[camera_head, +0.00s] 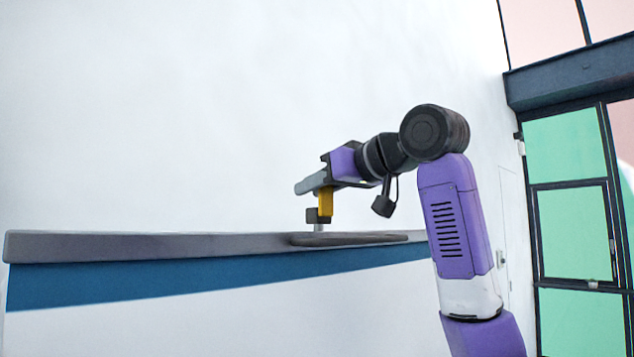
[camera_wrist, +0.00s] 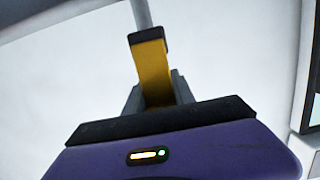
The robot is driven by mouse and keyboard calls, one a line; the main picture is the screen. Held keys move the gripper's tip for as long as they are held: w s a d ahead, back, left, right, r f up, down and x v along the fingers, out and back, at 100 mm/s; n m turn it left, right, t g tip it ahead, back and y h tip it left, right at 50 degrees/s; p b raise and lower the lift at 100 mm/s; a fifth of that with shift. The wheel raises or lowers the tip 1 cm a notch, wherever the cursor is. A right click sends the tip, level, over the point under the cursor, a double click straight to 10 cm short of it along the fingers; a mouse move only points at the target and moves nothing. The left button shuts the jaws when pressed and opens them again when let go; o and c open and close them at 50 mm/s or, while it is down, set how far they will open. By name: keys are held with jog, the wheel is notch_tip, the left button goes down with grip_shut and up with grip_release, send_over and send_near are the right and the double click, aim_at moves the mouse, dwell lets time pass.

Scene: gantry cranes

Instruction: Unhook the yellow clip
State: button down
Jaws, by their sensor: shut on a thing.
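The yellow clip (camera_head: 326,202) shows at the end of my arm in the head view, just above a grey ledge. In the wrist view the yellow clip (camera_wrist: 154,72) is an upright band with a dark top, and a grey rod (camera_wrist: 141,14) meets that top. My gripper (camera_wrist: 158,92) has its grey fingers on both sides of the clip's lower part and is shut on it. Whether the clip is still joined to the rod, I cannot tell.
A long grey ledge (camera_head: 140,246) with a blue band (camera_head: 150,283) runs below the clip. A flat dark piece (camera_head: 345,239) lies on the ledge. A white wall (camera_head: 200,100) stands behind. Dark-framed green panes (camera_head: 570,235) stand at the right. The ledge's left part is clear.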

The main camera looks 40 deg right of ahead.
jog(key=c, duration=1)
grip_release()
jog(key=shift+c, duration=0.2)
jog(key=shift+s+d+r+b, duration=0.1)
jog(key=shift+s+r+b, duration=0.25)
jog(key=shift+s, duration=0.95)
jog(key=shift+s+a+r+b, duration=0.15)
jog(key=shift+s+b, duration=0.45)
jog(key=shift+s, duration=0.65)
jog(key=shift+s+d+r+b, duration=0.2)
jog(key=shift+s+b, duration=0.25)
jog(key=shift+s, duration=0.85)
